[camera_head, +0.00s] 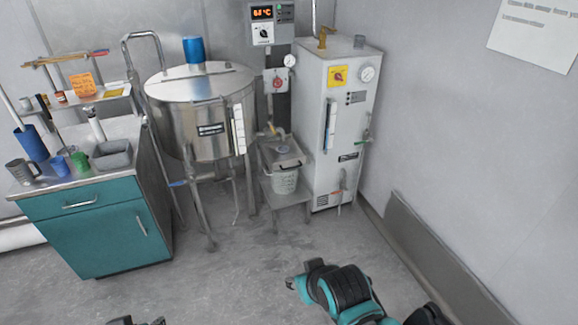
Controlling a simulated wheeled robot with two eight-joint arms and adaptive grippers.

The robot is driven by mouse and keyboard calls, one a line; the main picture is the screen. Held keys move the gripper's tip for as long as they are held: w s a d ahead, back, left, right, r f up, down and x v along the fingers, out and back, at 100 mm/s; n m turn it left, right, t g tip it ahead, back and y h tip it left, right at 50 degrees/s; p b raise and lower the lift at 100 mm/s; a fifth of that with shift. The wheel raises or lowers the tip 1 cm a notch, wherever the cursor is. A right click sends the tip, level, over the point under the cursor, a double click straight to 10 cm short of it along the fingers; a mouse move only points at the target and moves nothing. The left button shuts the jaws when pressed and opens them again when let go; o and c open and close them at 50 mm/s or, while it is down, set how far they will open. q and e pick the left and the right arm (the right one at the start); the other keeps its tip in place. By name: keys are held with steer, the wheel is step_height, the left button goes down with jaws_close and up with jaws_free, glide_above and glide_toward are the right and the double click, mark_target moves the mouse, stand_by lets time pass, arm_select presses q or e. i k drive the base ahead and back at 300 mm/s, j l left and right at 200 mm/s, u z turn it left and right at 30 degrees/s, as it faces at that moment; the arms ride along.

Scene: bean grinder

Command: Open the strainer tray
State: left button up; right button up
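No part is clearly marked as a strainer tray. A grey square-topped container (284,157) with a light perforated-looking lower part sits on a low metal stand (291,194), under a tap (277,132). It stands between a steel vat (190,120) and a white cabinet (333,125); I cannot tell if it is the tray. My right gripper (291,283) is low in front of the stand, apart from it, its fingers too small to read. My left gripper (137,321) barely shows at the bottom edge, mostly cut off.
A teal counter (105,238) with a sink (112,157), mugs and cups stands at left. A blue cylinder (194,49) is on the vat's lid. A control box (271,23) hangs on the back wall. The grey floor (215,285) in front is clear.

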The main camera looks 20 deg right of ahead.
mark_target(287, 155)
steer(key=i+l, duration=0.95)
steer(key=l, duration=0.25)
steer(key=i+l, duration=1)
steer(key=l, duration=0.25)
